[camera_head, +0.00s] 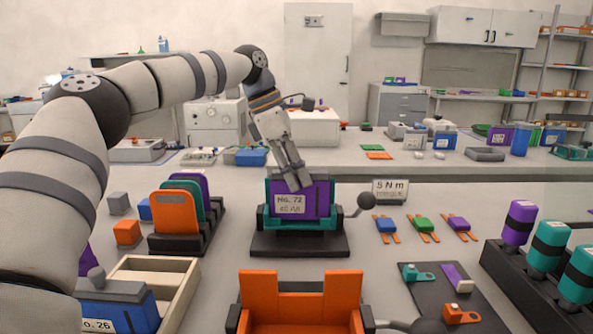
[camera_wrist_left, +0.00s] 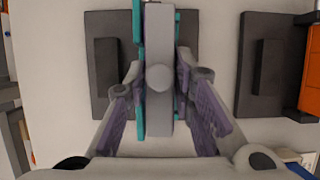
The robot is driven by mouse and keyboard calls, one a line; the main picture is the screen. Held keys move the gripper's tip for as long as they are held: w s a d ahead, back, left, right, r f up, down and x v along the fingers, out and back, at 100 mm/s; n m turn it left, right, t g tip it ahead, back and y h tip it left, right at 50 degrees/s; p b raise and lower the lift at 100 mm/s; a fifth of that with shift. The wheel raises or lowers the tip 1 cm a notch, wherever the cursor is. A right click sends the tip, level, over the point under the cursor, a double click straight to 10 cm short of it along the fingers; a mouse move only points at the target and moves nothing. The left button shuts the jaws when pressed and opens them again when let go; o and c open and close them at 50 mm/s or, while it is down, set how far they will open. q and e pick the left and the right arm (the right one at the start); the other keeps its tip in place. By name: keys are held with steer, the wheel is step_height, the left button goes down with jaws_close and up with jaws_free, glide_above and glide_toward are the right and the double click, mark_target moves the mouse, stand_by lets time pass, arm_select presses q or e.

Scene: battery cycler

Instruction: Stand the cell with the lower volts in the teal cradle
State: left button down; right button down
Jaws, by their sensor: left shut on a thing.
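A purple cell (camera_head: 303,203) labelled "No. 72" stands upright between the sides of the teal cradle (camera_head: 264,217), which sits on a black base. Whether its bottom rests fully in the cradle is hidden. My left gripper (camera_head: 292,180) reaches down from above and is shut on this cell. The left wrist view shows the cell's grey top with a round knob (camera_wrist_left: 159,78) between the fingers. I cannot read any volts. My right gripper is not in view.
An orange cradle (camera_head: 258,292) stands in front. A rack of coloured plates (camera_head: 172,232) is to the left. Several banded cells stand in a black rack (camera_head: 523,284) at the right. A ball-ended lever (camera_head: 366,202) is right of the teal cradle, near a "5 N m" sign (camera_head: 390,190).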

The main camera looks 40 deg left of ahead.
arm_select(q)
steer(key=shift+f, duration=0.25)
stand_by(0.5)
steer(key=c, duration=1.3)
jaws_free()
steer(key=shift+f, duration=0.1)
steer(key=v, duration=1.2)
steer(key=shift+d, duration=0.1)
